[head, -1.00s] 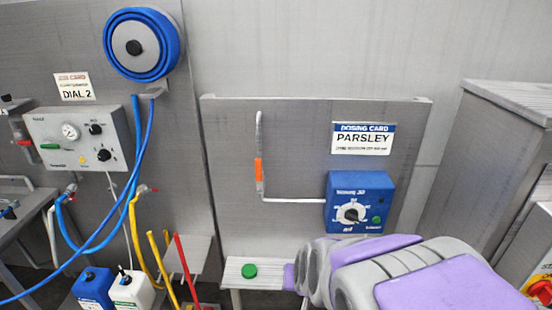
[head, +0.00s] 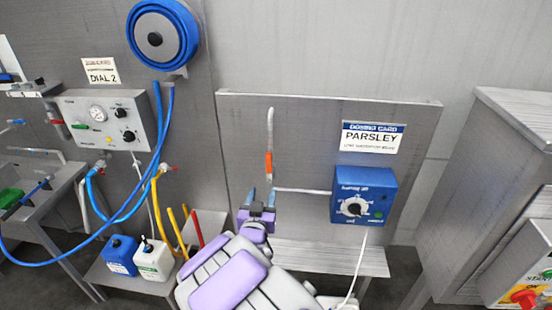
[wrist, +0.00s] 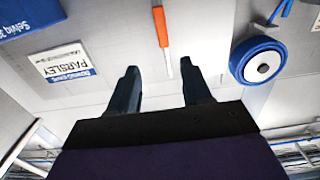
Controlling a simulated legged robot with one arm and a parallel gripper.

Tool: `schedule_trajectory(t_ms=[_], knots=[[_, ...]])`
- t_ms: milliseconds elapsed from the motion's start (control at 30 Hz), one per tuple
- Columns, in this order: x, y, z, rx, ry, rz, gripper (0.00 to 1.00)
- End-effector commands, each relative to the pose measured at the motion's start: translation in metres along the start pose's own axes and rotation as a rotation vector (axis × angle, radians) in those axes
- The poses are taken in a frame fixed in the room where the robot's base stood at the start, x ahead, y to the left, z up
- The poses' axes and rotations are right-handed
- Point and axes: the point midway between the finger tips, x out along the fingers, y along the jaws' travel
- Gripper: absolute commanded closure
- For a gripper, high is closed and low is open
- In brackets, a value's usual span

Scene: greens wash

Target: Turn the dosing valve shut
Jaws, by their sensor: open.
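The lever lies upright, in line with the pipe. My gripper (head: 260,196) is open and empty, with its two fingers pointing up just below the lever. In the wrist view the orange lever (wrist: 161,27) is beyond the gap between my fingertips (wrist: 159,68), with nothing between them. I cannot see the valve's body clearly.
A blue box with a white dial (head: 362,196) hangs right of the lever. A bench (head: 330,258) lies below. Blue and white jugs (head: 153,262), coloured hoses and a blue reel (head: 162,36) are at left.

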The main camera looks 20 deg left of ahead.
Motion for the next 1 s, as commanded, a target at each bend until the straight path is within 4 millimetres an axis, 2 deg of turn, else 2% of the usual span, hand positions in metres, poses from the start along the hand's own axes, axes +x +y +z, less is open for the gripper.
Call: schedule_trajectory(t_ms=[500,1000], knots=[[0.078,0.008,-0.003,0.009,-0.001,0.003,0.51],[0.149,0.001,0.001,0.003,-0.005,0.000,0.51]])
